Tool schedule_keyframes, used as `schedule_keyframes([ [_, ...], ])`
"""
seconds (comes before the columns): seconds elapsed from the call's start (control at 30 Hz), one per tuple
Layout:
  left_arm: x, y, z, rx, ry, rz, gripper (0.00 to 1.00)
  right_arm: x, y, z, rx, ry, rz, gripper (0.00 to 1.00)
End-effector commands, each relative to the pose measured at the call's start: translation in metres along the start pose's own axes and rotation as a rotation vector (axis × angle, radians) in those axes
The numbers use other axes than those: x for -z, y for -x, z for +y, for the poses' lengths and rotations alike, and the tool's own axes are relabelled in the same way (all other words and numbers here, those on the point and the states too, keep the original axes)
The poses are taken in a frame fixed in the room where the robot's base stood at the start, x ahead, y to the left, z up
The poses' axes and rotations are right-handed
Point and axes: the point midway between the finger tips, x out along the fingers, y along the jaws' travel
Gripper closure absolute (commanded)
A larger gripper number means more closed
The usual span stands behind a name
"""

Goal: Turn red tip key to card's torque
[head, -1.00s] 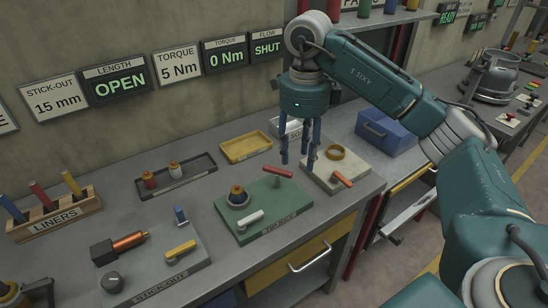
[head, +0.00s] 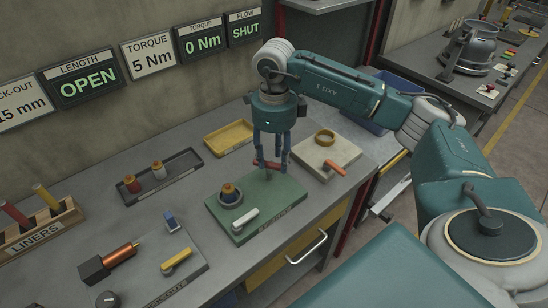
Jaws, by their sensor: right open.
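The red tip key (head: 268,165) stands on its post at the back right of the green board (head: 285,207). My right gripper (head: 271,160) points down over it, open, with its fingertips around or just beside the key's bar. I cannot tell whether they touch it. The torque card (head: 148,54) reads 5 Nm, and the torque display (head: 200,42) reads 0 Nm. A ringed nozzle part (head: 230,193) and a white lever (head: 239,219) are also on the green board. My left gripper is not in view.
A beige board (head: 327,157) with a brass ring (head: 325,136) and an orange lever (head: 335,168) lies close to the right. A yellow tray (head: 229,138) and a dark tray (head: 160,176) with two small parts lie behind to the left. The length display (head: 88,81) reads OPEN.

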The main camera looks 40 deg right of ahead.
Motion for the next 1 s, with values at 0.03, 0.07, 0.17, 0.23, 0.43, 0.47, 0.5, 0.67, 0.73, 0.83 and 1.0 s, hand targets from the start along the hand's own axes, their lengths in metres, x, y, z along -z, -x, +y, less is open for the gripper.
schedule_keyframes([
  [0.03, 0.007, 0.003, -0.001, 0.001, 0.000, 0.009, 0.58, 0.000, -0.004, 0.001, -0.002, 0.000, 0.001, 0.58],
  [0.07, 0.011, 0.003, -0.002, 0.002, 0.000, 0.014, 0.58, 0.001, -0.007, 0.001, -0.002, 0.000, 0.002, 0.58],
  [0.17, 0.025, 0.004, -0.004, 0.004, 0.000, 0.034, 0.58, 0.000, -0.014, 0.000, -0.001, 0.001, 0.000, 0.58],
  [0.23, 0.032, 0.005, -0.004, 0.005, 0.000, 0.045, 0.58, 0.000, -0.015, 0.000, 0.000, 0.001, -0.001, 0.58],
  [0.43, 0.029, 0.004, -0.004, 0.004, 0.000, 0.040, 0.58, 0.000, -0.016, 0.000, 0.000, 0.001, -0.001, 0.58],
  [0.47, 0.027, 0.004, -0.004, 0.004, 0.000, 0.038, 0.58, 0.000, -0.016, 0.000, 0.000, 0.001, -0.001, 0.58],
  [0.5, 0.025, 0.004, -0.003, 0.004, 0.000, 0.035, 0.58, 0.000, -0.016, 0.000, 0.000, 0.001, -0.001, 0.66],
  [0.67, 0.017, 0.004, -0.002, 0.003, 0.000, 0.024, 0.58, 0.000, -0.016, 0.000, 0.000, 0.001, -0.001, 0.98],
  [0.73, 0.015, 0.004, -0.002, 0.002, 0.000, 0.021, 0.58, 0.000, -0.016, 0.000, 0.000, 0.001, -0.001, 1.00],
  [0.83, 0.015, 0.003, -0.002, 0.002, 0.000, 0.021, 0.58, 0.000, -0.016, 0.000, 0.000, -0.011, -0.001, 1.00],
  [1.0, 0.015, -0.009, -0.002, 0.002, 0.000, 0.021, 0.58, -0.002, -0.019, 0.003, 0.000, -0.150, -0.002, 1.00],
])
